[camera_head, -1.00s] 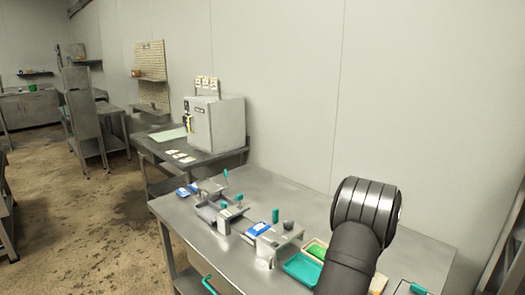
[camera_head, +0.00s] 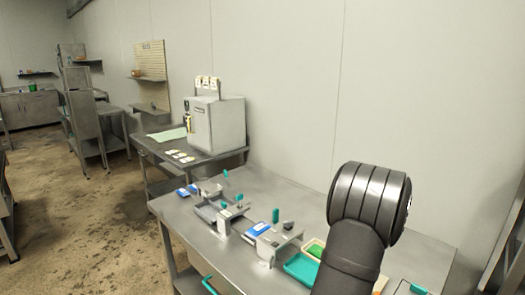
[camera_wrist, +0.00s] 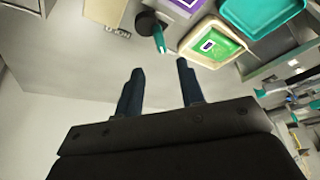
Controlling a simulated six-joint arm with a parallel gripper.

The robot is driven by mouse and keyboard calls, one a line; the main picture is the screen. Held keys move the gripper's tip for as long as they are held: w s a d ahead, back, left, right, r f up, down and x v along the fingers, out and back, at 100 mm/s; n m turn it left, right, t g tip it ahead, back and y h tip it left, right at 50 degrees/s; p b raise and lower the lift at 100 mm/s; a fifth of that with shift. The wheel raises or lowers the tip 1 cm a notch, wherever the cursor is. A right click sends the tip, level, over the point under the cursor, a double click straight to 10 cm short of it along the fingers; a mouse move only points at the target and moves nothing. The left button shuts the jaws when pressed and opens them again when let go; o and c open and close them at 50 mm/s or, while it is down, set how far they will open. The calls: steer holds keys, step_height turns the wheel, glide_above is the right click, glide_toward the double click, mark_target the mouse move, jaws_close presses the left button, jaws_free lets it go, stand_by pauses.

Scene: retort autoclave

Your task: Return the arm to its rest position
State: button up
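My gripper (camera_wrist: 160,66) shows in the wrist view with its two dark fingers apart and nothing between them. Beyond it lie bare grey tabletop, a beige tray (camera_wrist: 189,50) with a green packet (camera_wrist: 224,44) in it, and a teal tray (camera_wrist: 300,8). A dark round piece with a teal handle (camera_wrist: 159,40) is just past the fingertips in the picture; the distance is unclear. In the head view my arm rises at the lower right, and the gripper is out of sight.
The steel table (camera_head: 262,190) holds metal fixtures (camera_head: 275,242) with teal handles, blue packets (camera_head: 257,229) and the teal tray (camera_head: 299,268). A boxy grey machine (camera_head: 222,125) stands on the farther table. The wall is close behind. The table's back strip is clear.

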steer(key=v, duration=0.9)
steer(key=x, duration=1.8)
steer(key=shift+f, duration=0.25)
steer(key=shift+a+r+m, duration=0.1)
steer(key=shift+r+m, duration=0.2)
steer(key=shift+m, duration=0.3)
steer(key=shift+a+m+h, duration=0.1)
steer(key=shift+m+h, duration=0.9)
steer(key=shift+m, duration=1.1)
steer(key=shift+w+a+m+g+h, duration=0.1)
steer(key=shift+m+g+h, duration=0.25)
steer(key=shift+m, duration=0.65)
steer(key=shift+m+g+h, duration=0.25)
steer(key=shift+m+h, duration=0.1)
steer(key=shift+m, duration=0.95)
